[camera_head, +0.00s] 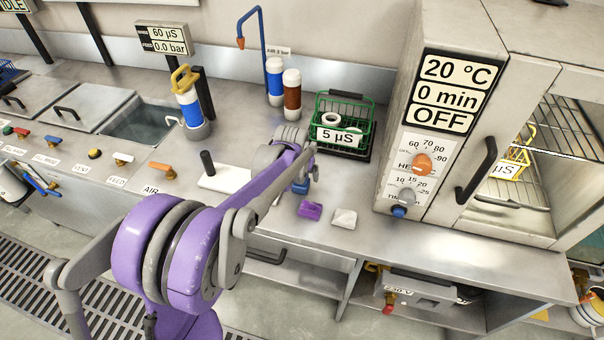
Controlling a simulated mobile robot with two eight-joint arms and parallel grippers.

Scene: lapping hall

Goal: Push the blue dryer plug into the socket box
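A grey box (428,290) with a "230 V" label stands on the shelf under the counter, below the dryer; its socket opening is not clear from here. The dryer (398,120) reads 20 °C, 0 min, OFF. A small blue piece (399,212) sits at its lower front corner; I cannot tell whether it is the plug. Another blue piece (300,187) shows partly hidden below my purple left arm's end. My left gripper (313,172) is above the counter, left of the dryer; its fingers are too small to read. My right gripper is not in view.
A green basket (365,115) labelled 5 µS stands left of the dryer. Red (388,309) and yellow fittings are beside the grey box. The counter's front strip is clear.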

